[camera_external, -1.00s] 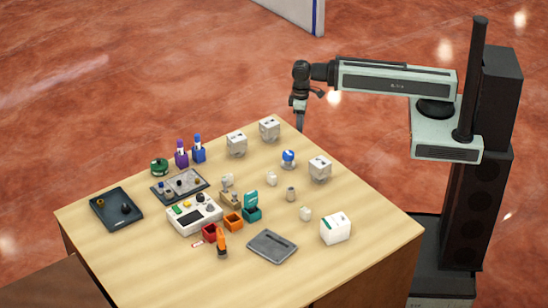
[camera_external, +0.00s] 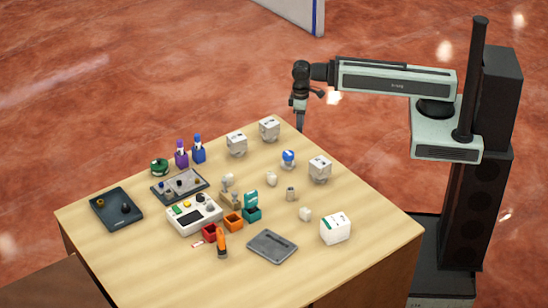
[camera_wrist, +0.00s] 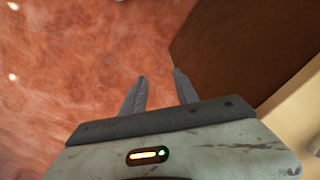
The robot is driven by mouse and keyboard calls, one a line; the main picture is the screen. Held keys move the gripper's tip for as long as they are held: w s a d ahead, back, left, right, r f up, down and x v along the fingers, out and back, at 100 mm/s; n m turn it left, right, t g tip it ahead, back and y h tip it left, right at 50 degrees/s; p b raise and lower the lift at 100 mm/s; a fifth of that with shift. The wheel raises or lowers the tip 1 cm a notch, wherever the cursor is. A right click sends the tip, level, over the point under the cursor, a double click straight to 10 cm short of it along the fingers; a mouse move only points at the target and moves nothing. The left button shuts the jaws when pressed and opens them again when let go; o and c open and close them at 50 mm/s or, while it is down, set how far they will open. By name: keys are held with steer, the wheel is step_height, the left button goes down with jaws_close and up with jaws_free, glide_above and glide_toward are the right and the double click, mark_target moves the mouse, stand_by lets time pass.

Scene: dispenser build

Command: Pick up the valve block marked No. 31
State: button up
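Three pale grey-white blocks with dark marks on top stand toward the back and right of the table: one (camera_external: 236,144), one at the far corner (camera_external: 269,130) and one nearer the right edge (camera_external: 319,169). They look like valve blocks, but their markings are too small to read, so I cannot tell which is No. 31. My gripper (camera_external: 300,125) hangs downward beside the table's far right edge, apart from the blocks. In the wrist view my gripper (camera_wrist: 159,76) is open, with nothing between its two grey fingers. No block shows in the wrist view.
The table (camera_external: 130,260) also holds a white box (camera_external: 335,230), a grey tray (camera_external: 272,246), a blue-topped part (camera_external: 288,158), small bins and bottles. The wrist view shows red floor and the table's brown side (camera_wrist: 235,45). The front of the table is clear.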

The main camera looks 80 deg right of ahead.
stand_by(0.3)
steer(key=o, duration=0.9)
